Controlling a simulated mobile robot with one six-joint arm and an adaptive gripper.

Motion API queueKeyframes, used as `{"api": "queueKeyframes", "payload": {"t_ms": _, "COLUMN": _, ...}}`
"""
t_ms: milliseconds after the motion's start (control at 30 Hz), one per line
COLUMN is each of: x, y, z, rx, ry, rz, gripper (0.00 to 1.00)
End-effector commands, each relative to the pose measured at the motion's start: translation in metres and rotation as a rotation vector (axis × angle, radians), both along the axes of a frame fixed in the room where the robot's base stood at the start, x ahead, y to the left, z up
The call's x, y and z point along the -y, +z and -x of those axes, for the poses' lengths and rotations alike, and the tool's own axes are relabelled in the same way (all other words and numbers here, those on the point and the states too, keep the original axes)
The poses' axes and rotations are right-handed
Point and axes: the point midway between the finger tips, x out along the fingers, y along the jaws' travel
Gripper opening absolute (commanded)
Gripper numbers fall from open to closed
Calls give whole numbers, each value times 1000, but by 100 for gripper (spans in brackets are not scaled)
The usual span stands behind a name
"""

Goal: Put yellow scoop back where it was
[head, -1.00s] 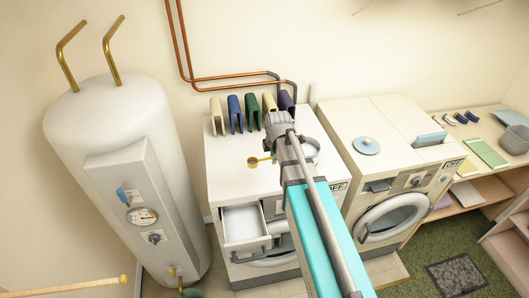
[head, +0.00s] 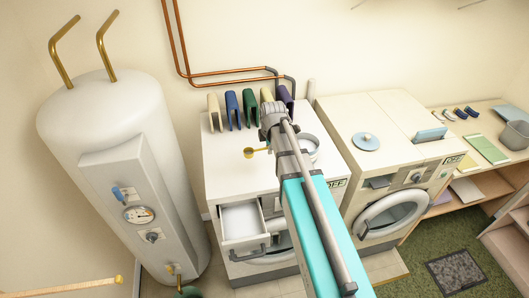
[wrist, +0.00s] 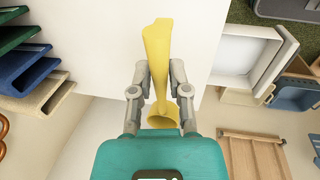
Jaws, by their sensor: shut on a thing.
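The yellow scoop (head: 249,152) shows to the left of my arm in the head view, over the white top of the left washing machine (head: 225,165). In the wrist view the scoop (wrist: 158,45) lies between the two fingers of my gripper (wrist: 162,72), which is shut on it. Its round cup (wrist: 163,121) is near the palm. Whether the scoop touches the machine top cannot be told. In the head view my arm hides the fingertips. A white round tub (head: 309,147) stands on the machine top, partly behind my arm.
An open, empty-looking drawer (head: 262,226) juts from the left machine's front; it also shows in the wrist view (wrist: 287,55). Several coloured upright holders (head: 232,108) line the back edge. A white boiler (head: 105,110) stands left.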

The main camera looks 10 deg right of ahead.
Motion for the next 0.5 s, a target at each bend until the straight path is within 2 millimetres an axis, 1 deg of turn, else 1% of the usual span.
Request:
{"api": "queueKeyframes", "payload": {"t_ms": 33, "x": 2, "y": -8, "z": -13, "rx": 0, "ry": -1, "rz": 0, "gripper": 0}}
{"api": "queueKeyframes", "payload": {"t_ms": 300, "x": 8, "y": -29, "z": -60, "rx": 0, "ry": -1, "rz": 0, "gripper": 0}}
{"api": "queueKeyframes", "payload": {"t_ms": 367, "x": 10, "y": -33, "z": -70, "rx": 0, "ry": -1, "rz": 0, "gripper": 0}}
{"api": "queueKeyframes", "payload": {"t_ms": 500, "x": 11, "y": -48, "z": -78, "rx": 0, "ry": -1, "rz": 0, "gripper": 0}}
